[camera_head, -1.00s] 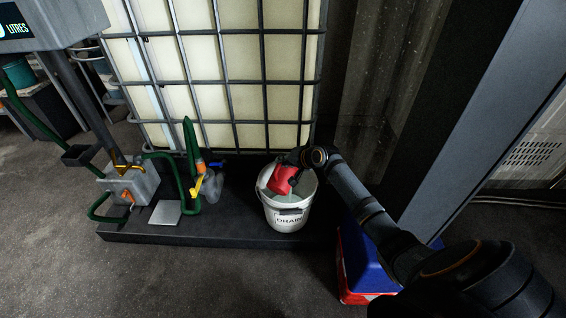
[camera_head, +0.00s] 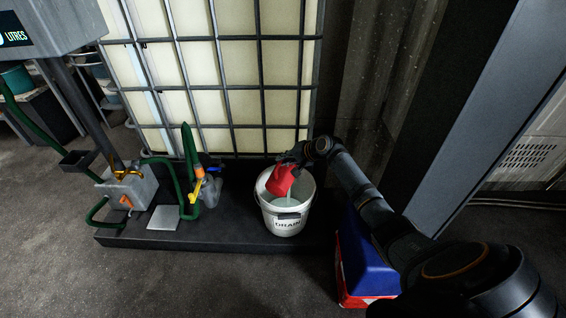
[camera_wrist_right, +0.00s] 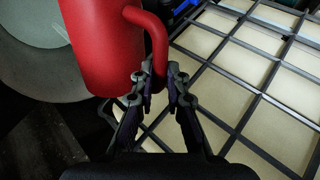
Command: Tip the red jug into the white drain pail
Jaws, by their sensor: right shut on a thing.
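The red jug (camera_head: 282,179) is tilted over the mouth of the white drain pail (camera_head: 287,222), which stands upright on the dark platform and is lettered DRAIN. A pale stream shows below the jug, inside the pail's mouth. My right gripper (camera_head: 297,160) is shut on the jug's handle. In the right wrist view the gripper (camera_wrist_right: 163,88) has its fingers around the red handle of the jug (camera_wrist_right: 103,45), with the pail (camera_wrist_right: 25,62) behind it at the left. My left gripper is not in view.
A caged pale tank (camera_head: 235,85) stands right behind the pail. Green hoses, a yellow-handled valve (camera_head: 196,188) and a grey plate (camera_head: 164,217) are to the left on the platform (camera_head: 230,240). A blue and red container (camera_head: 362,265) stands below my right arm.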

